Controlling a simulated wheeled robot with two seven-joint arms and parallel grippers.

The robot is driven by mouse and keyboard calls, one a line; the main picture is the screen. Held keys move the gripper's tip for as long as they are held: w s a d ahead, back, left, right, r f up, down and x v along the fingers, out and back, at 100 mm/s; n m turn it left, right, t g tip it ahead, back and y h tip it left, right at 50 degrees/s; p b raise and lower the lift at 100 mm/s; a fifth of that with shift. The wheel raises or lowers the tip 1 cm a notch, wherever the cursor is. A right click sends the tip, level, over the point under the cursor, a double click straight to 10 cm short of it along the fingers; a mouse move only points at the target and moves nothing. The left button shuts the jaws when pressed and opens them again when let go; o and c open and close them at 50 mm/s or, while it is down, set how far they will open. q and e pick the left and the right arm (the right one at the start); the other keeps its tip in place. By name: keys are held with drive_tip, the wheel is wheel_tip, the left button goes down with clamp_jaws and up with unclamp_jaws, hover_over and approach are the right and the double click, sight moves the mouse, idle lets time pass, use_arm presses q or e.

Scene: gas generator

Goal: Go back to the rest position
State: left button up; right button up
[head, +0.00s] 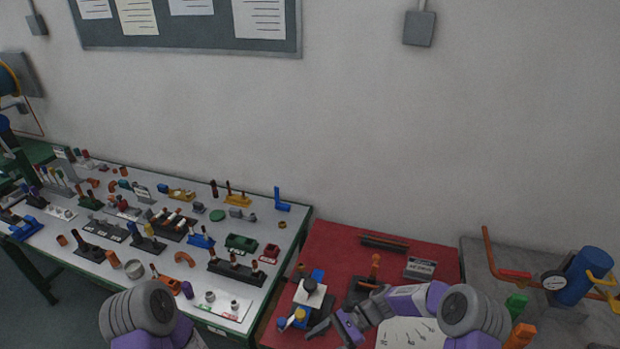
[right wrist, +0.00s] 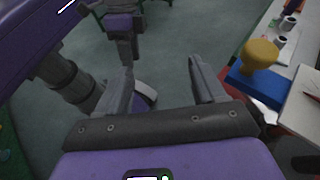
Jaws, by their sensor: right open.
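My right arm comes in at the lower right of the head view and bends left over the red mat (head: 335,243). My right gripper (head: 328,326) is near the front of that mat, beside a fixture with blue and yellow parts (head: 300,315). My left arm's grey joint and purple link show at the lower left of the head view, in front of the white table. I cannot make out my left gripper.
The white table (head: 215,310) at left holds several small parts. On the red mat are an orange-handled tool (head: 375,268) and a labelled block (head: 420,268). A blue cylinder (head: 585,275) with pipes and a gauge (head: 554,281) stands at right. Floor (right wrist: 175,50) is open below the right gripper.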

drive_tip(key=s+d+f+n+t+h+b, duration=0.3)
drive_tip(key=s+f+n+h, duration=0.1)
drive_tip(key=s+f, duration=0.4)
drive_tip(key=s+d+f+n+t+h+b, duration=0.3)
drive_tip(key=s+f, duration=0.4)
drive_tip(key=f, duration=0.6)
drive_tip(key=n+h+b, duration=0.1)
drive_tip(key=n, duration=0.1)
drive_tip(key=shift+s+d+n, duration=0.3)
drive_tip(key=shift+s+n, duration=0.05)
drive_tip(key=shift+n, duration=0.05)
